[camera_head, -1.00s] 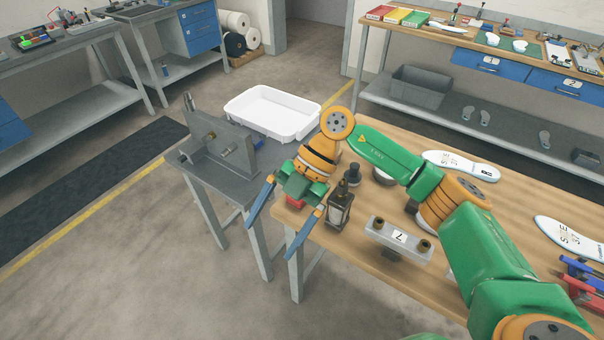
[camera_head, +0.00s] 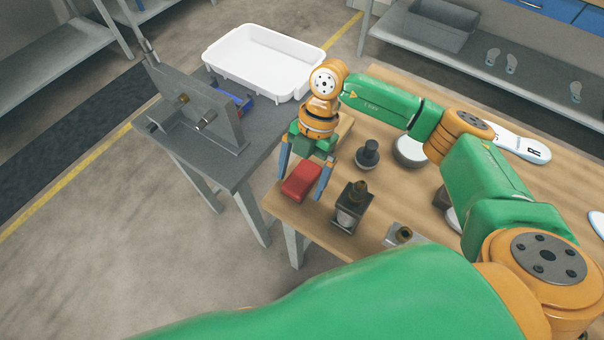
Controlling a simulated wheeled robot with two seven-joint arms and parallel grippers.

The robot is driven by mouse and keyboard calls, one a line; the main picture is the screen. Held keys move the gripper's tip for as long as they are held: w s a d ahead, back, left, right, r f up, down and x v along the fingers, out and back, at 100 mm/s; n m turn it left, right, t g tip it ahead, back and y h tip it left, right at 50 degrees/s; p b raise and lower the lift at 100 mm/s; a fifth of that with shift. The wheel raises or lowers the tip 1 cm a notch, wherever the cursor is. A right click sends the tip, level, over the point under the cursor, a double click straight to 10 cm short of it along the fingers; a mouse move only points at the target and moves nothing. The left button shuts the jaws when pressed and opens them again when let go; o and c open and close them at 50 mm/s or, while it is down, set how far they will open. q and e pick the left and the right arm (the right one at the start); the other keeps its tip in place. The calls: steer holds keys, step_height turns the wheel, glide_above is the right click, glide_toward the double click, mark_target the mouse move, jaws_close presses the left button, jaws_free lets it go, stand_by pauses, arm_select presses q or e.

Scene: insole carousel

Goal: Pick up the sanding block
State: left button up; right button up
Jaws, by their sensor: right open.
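The sanding block appears to be the red block (camera_head: 301,181) lying at the left corner of the wooden bench (camera_head: 281,208). My right gripper (camera_head: 304,184) is open, with its two blue fingers on either side of the red block. Whether the fingers touch it cannot be told. A green arm link of mine crosses the bottom of the view, but my left gripper is not in view.
A dark bottle-like holder (camera_head: 350,207) stands just right of the block, close to the right finger. A black knob (camera_head: 368,154) and a round pale item (camera_head: 409,151) are behind it. A white tray (camera_head: 262,62) and a grey fixture (camera_head: 196,104) are at the left.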

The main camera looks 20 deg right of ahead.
steer(key=shift+w+f, duration=0.25)
steer(key=shift+f, duration=0.05)
steer(key=shift+s+r, duration=0.1)
steer(key=shift+s, duration=0.05)
steer(key=c, duration=1.5)
steer(key=shift+r, duration=1.45)
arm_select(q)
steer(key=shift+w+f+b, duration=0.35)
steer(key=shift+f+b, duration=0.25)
arm_select(e)
steer(key=d+r, duration=0.3)
steer(key=d, duration=0.1)
steer(key=d+r, duration=0.3)
steer(key=d, duration=0.2)
steer(key=d+r, duration=0.4)
steer(key=d, duration=0.1)
steer(key=shift+s, duration=0.35)
